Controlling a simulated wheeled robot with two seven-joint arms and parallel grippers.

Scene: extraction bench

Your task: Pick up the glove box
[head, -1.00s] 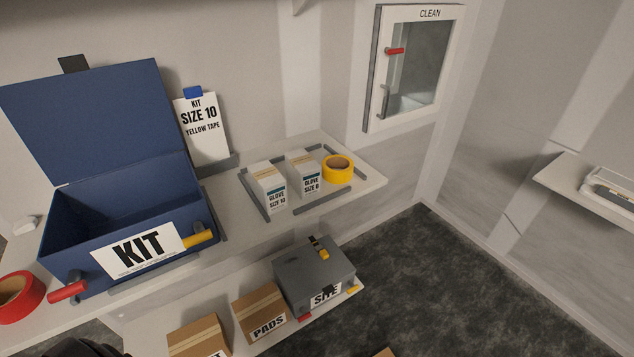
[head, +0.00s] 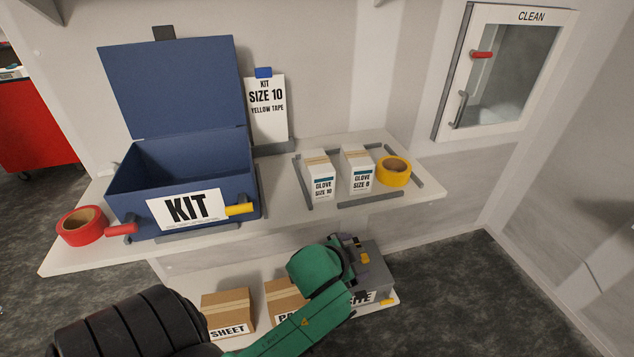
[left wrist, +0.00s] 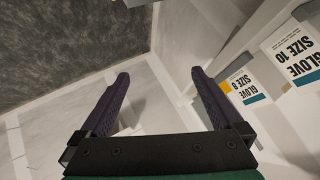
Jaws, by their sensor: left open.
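Two white glove boxes stand upright on the bench shelf. The one marked GLOVE SIZE 10 (head: 319,177) is on the left and the one marked GLOVE SIZE 8 (head: 358,170) is on the right. In the left wrist view the size 10 box (left wrist: 290,60) and the size 8 box (left wrist: 243,88) show upside down at the right. My left gripper (left wrist: 160,75) is open and empty, to one side of both boxes and apart from them. In the head view it is in front of the shelf and its fingers are hard to make out. My right gripper is not in view.
A card (head: 266,108) reads KIT SIZE 10 YELLOW TAPE. The open blue KIT box (head: 150,205), a red tape roll (head: 82,226) and a yellow tape roll (head: 394,171) are on the shelf. Grey strips (head: 370,199) edge the glove area. Cartons (head: 228,310) and a grey case (head: 375,270) sit below.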

